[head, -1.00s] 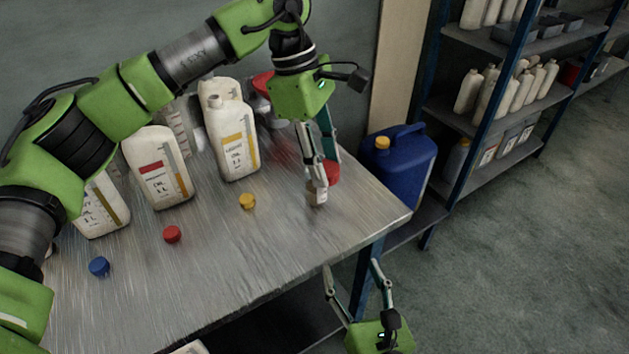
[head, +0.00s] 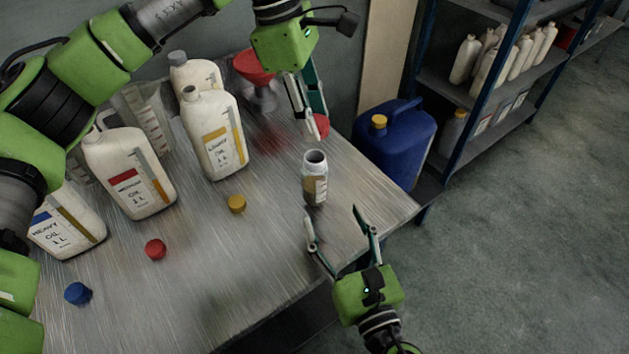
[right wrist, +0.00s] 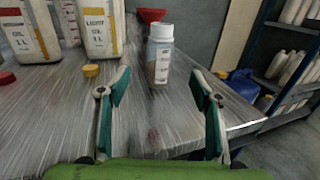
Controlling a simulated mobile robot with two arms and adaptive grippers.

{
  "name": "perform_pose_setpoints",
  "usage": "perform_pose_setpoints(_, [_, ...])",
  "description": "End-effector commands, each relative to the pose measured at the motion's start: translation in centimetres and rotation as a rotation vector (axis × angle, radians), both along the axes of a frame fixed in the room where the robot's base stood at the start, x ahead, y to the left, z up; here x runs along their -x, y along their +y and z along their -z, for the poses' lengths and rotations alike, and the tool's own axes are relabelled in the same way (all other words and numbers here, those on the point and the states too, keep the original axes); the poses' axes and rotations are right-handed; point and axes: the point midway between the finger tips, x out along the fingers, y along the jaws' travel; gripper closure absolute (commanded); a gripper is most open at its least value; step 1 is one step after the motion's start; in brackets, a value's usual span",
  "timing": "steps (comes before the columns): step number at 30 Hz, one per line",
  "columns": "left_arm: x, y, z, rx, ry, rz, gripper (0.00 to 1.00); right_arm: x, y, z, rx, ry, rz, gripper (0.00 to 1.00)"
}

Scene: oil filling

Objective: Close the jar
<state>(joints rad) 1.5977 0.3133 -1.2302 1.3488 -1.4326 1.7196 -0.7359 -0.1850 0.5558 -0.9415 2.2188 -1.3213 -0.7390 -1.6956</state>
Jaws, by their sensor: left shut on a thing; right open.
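My right gripper (head: 335,228) is open and empty in front of the jar, near the table's edge. In the right wrist view the jar appears beyond its spread fingers, not between the tips.
White oil jugs (head: 212,135) stand along the table's (head: 225,270) back and left, with yellow (head: 237,204), red (head: 155,249) and blue (head: 77,293) caps before them. A red funnel (head: 252,68) is at the back. A blue canister (head: 398,150) and shelves (head: 460,95) are right.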

Motion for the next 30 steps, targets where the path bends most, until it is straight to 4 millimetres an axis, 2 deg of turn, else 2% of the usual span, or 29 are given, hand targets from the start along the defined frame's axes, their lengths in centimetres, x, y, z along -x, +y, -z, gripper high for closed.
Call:
perform_pose_setpoints(5, [0.0,0.0,0.0,0.0,0.0,-0.001,0.73,-2.2,0.7,-0.1,-0.002,-0.003,0.001,0.41])
perform_pose_setpoints(12, [0.0,0.0,0.0,0.0,0.0,0.0,0.73,-6.6,2.2,-0.1,-0.001,-0.003,0.0,0.41])
perform_pose_setpoints(18, [0.0,0.0,0.0,0.0,0.0,0.0,0.73,-9.5,3.1,0.0,0.0,-0.001,0.001,0.41])
perform_pose_setpoints(24, [0.0,0.0,0.0,0.0,0.0,0.0,0.73,-10.9,3.6,0.0,0.0,0.001,0.0,0.41])
perform_pose_setpoints(30, [0.0,0.0,0.0,0.0,0.0,0.0,0.73,-11.1,3.7,0.0,-0.001,0.001,0.0,0.41])
